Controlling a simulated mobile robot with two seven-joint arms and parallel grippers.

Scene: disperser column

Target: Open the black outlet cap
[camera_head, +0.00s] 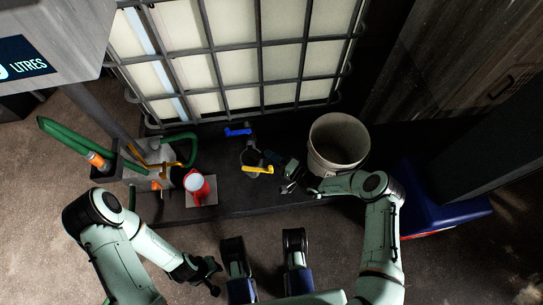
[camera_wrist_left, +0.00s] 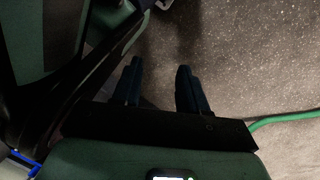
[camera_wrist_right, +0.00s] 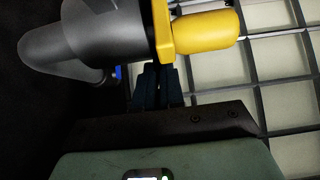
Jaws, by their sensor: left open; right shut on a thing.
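The outlet valve (camera_head: 252,156) stands at the front of the white tank, with a yellow handle (camera_head: 259,169) on it. In the right wrist view, the yellow handle (camera_wrist_right: 208,34) lies across a dark grey valve body (camera_wrist_right: 108,36) with a rounded grey end at the left. My right gripper (camera_head: 288,187) is at the valve. Its fingers (camera_wrist_right: 158,88) are close together at the handle's base, with their tips partly hidden. I cannot pick out the black cap for sure. My left gripper (camera_head: 212,276) is open and empty over the floor; its fingers (camera_wrist_left: 160,84) are apart.
A blue handle (camera_head: 238,131) is behind the valve. A grey bucket (camera_head: 338,145) stands right of it. The caged tank (camera_head: 235,60) is behind. A blue box (camera_head: 440,203) is at the right.

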